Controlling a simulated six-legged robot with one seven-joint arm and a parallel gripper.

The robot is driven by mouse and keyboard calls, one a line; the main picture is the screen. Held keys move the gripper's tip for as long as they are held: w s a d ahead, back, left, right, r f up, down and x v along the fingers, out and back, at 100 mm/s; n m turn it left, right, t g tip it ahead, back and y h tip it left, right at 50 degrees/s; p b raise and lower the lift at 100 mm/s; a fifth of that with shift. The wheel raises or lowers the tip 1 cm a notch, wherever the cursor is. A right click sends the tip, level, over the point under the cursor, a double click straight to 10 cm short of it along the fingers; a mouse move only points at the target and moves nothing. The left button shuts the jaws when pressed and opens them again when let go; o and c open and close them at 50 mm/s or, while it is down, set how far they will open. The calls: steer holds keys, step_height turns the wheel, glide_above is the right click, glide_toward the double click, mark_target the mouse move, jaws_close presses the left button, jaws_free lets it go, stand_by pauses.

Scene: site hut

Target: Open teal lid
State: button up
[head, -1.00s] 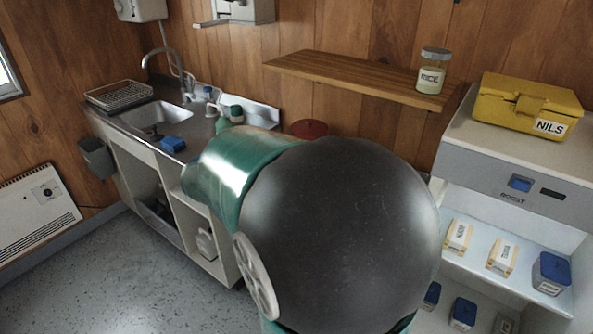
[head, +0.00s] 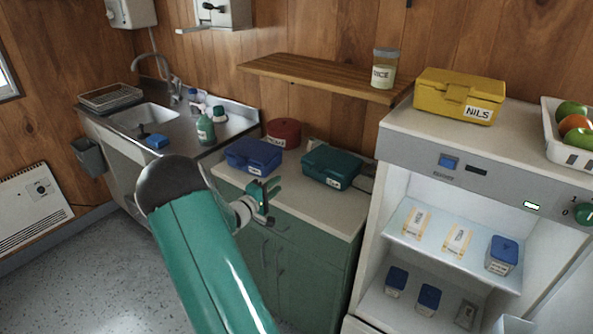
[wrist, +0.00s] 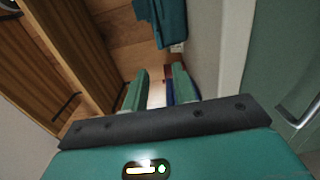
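The teal box (head: 331,166) sits on the light counter, its lid shut, with a white label on its front. My gripper (head: 268,200) is in front of the counter's front edge, to the left of and nearer than the teal box, apart from it. In the wrist view my gripper (wrist: 158,78) shows two green fingers spread apart with nothing held between them. A teal shape with a white label, apparently the teal box (wrist: 162,18), shows at the top of the wrist view, beyond the fingers.
A blue box (head: 254,156) stands left of the teal box, with a red round container (head: 284,133) behind. A wooden shelf (head: 310,74) with a rice jar (head: 384,69) hangs above. On the right is an open fridge (head: 376,250), with a yellow box (head: 458,96) on top.

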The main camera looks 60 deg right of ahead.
mark_target(304, 164)
steer(key=s+d, duration=0.1)
steer(key=d, duration=0.8)
steer(key=s+d, duration=0.1)
steer(key=d, duration=0.4)
steer(key=shift+s, duration=0.35)
jaws_close()
